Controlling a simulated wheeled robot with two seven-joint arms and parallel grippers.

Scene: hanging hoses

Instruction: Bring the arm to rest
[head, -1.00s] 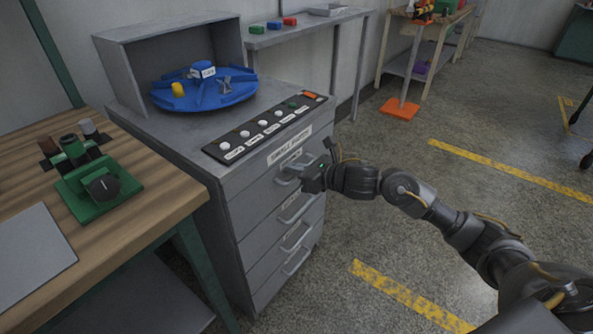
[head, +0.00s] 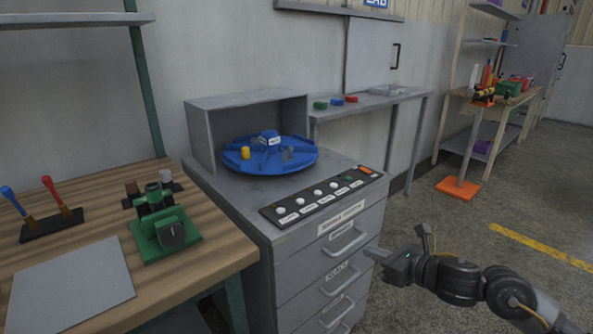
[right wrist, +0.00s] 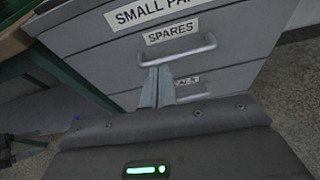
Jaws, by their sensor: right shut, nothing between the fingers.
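My right gripper (head: 376,254) is shut and empty. In the head view it is in front of the grey drawer cabinet (head: 290,262), near the handle of the top drawer (head: 345,243). In the right wrist view its shut fingers (right wrist: 158,88) point toward the cabinet, just below the handle of the drawer labelled SPARES (right wrist: 180,50). I cannot tell from that view whether they touch it. The drawers look closed.
On the cabinet stand a blue turntable (head: 270,160) and a black button panel (head: 320,197). A wooden bench (head: 200,258) with a green fixture (head: 165,230) is at the left. Open floor (head: 440,225) lies to the right, with an orange-footed stand (head: 458,188).

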